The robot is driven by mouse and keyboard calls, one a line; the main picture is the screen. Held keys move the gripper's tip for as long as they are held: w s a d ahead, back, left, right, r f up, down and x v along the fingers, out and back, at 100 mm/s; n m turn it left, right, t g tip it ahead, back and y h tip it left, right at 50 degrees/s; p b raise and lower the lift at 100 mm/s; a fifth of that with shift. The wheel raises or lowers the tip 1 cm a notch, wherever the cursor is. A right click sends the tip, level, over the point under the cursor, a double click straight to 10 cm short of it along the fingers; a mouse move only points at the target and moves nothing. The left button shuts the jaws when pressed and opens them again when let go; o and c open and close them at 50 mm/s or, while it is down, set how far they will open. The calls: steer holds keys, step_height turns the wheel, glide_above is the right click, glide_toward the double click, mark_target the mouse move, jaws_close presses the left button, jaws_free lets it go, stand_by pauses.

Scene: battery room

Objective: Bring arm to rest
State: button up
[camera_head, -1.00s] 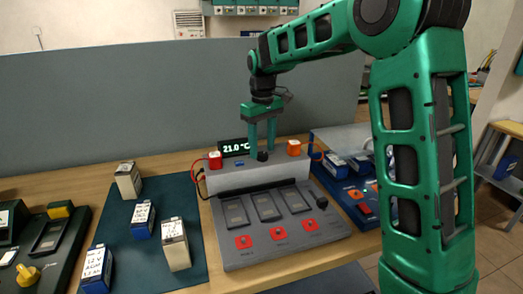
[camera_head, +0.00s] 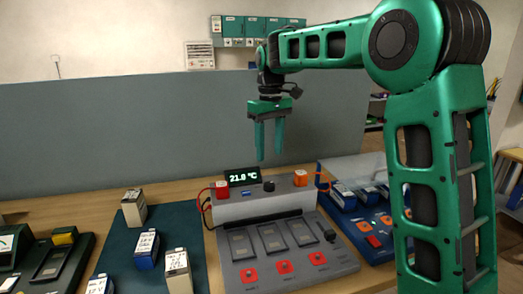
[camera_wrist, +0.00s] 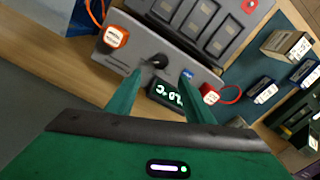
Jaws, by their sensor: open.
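My gripper (camera_head: 268,140) is open and empty, its two green fingers pointing down in the air above the grey charging unit (camera_head: 236,210). In the wrist view my gripper (camera_wrist: 160,95) shows its fingers apart, with nothing between them but the unit below. A black knob (camera_head: 269,186) stands on the unit's raised back, beneath the fingers and apart from them. The temperature display (camera_head: 242,176) on the unit reads about 21.0 °C. My green arm reaches in from the right.
Several batteries, one of them blue and white (camera_head: 147,249), stand on a dark mat (camera_head: 190,224) at left. Red (camera_head: 222,190) and orange (camera_head: 301,178) terminals top the unit. A blue device (camera_head: 371,222) sits at right. A grey partition (camera_head: 120,130) stands behind the table.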

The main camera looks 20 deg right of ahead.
steer(key=s+d+f+m, duration=0.2)
steer(key=s+d+m, duration=0.1)
steer(key=s+d, duration=0.5)
steer(key=s+d+f+m, duration=0.1)
steer(key=s+d+m, duration=0.2)
steer(key=s+d, duration=0.55)
steer(key=s+f+m, duration=0.2)
steer(key=s+f, duration=0.3)
steer(key=s, duration=0.7)
steer(key=s+d+f+m, duration=0.1)
steer(key=s+f+m, duration=0.2)
steer(key=s, duration=0.8)
step_height(320, 180, down, 2)
steer(key=shift+s+d+f, duration=0.1)
steer(key=shift+s+d, duration=0.1)
steer(key=shift+s, duration=0.2)
steer(key=shift+w+f, duration=0.2)
steer(key=shift+w, duration=0.45)
